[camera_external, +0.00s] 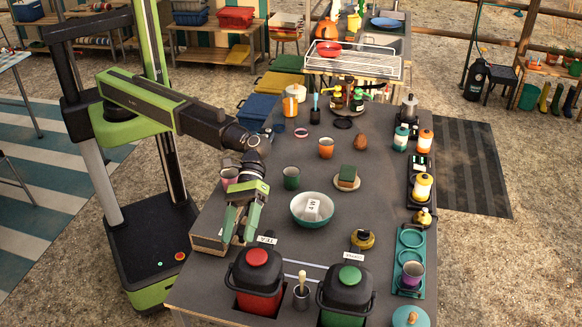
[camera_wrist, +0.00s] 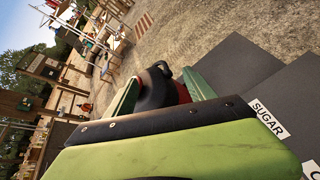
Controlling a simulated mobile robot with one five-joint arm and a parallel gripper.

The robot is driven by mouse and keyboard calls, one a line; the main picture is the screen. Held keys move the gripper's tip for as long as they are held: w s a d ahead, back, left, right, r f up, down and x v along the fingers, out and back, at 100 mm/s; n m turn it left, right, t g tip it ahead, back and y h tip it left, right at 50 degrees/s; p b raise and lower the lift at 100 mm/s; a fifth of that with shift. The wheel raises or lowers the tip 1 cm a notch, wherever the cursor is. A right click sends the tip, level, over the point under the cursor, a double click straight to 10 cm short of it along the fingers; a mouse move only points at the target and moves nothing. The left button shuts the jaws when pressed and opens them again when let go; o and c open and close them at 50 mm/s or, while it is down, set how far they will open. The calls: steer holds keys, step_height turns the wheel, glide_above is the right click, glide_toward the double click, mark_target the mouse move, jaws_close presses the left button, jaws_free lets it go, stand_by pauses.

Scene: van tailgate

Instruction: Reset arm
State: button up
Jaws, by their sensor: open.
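My green gripper (camera_external: 239,236) hangs fingers-down over the left side of the dark table (camera_external: 265,212), above and behind the red canister (camera_external: 255,290) with a black lid. Its two fingers are spread and nothing shows between them in the outside view. In the wrist view my gripper (camera_wrist: 160,92) has a finger on each side of the picture of the red-and-black canister (camera_wrist: 178,88), which appears beyond them. My arm reaches out from the column at the left. A wooden box (camera_external: 208,244) at the table's left edge is partly hidden by the gripper.
A white-and-teal bowl (camera_external: 298,217) with a white card inside, a green cup (camera_external: 291,178) and an orange cup (camera_external: 326,148) stand right of my arm. A green canister (camera_external: 345,295) stands at the front. A SUGAR card (camera_wrist: 268,118) shows in the wrist view.

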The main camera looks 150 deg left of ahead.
steer(key=d+m+g+p, duration=0.25)
steer(key=d+m, duration=0.55)
steer(key=d, duration=1.5)
steer(key=s+f+m+g+y+b, duration=0.35)
steer(key=s+f+m+b, duration=0.25)
steer(key=s+f, duration=0.55)
steer(key=s+a+f+m+g+y+b, duration=0.45)
steer(key=s+a+f+m+b, duration=0.3)
steer(key=s+a+f, duration=0.4)
step_height(320, 180, up, 27)
steer(key=s+p, duration=0.3)
steer(key=p, duration=2.5)
steer(key=shift+n+t+y, duration=0.25)
steer(key=shift+y, duration=0.05)
steer(key=f+b, duration=0.4)
steer(key=d+f+b, duration=0.1)
steer(key=b, duration=0.1)
steer(key=shift+w+f, duration=0.25)
steer(key=shift+f, duration=0.15)
